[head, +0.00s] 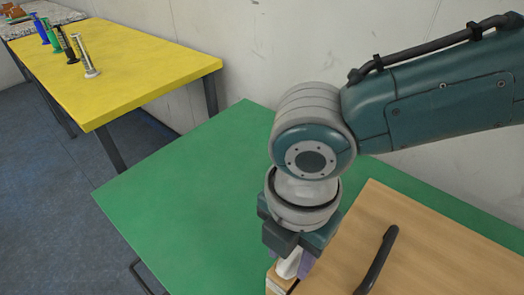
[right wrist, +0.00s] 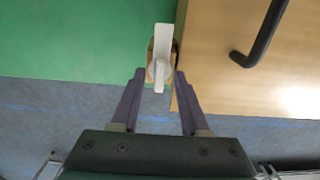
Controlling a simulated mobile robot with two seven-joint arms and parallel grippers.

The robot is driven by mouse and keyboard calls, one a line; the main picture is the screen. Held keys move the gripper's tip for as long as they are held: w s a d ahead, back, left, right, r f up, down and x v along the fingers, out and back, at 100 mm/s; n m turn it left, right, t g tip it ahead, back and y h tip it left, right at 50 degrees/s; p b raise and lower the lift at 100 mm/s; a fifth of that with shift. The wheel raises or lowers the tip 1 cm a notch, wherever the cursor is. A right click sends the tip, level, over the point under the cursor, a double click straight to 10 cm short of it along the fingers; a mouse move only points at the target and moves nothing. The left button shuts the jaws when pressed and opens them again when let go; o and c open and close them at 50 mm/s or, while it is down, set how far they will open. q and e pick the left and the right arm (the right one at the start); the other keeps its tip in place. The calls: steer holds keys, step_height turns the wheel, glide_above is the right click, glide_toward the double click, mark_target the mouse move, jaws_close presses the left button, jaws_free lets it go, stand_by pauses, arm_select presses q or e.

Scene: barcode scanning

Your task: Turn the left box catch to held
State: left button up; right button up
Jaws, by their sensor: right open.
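The left box catch is a white lever on a small wooden block at the left edge of the wooden box (head: 425,240). It shows in the right wrist view (right wrist: 162,42) as a pale bar running up and down the picture, with a rounded part at its lower end. In the head view the catch (head: 289,266) is partly hidden under my right gripper (head: 293,268). In the right wrist view my right gripper (right wrist: 160,75) is open, its purple fingertips either side of the catch's lower end. I cannot tell whether they touch it. My left gripper is out of view.
The box top carries a dark bar handle (head: 377,260), right of the gripper. The green table (head: 190,190) is clear to the left. A yellow table (head: 130,75) farther back holds several upright syringe-like items (head: 85,58). A pale wall stands behind.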

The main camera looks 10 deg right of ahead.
jaws_close()
stand_by(0.7)
steer(key=m+p, duration=0.2)
steer(key=m, duration=0.2)
steer(key=shift+r, duration=0.15)
steer(key=m+p, duration=0.2)
steer(key=m, duration=0.3)
steer(key=m+p, duration=0.1)
steer(key=m, duration=0.3)
steer(key=shift+m+p, duration=0.35)
steer(key=shift+m, duration=0.05)
steer(key=shift+m+p, duration=0.5)
steer(key=shift+m, duration=1.5)
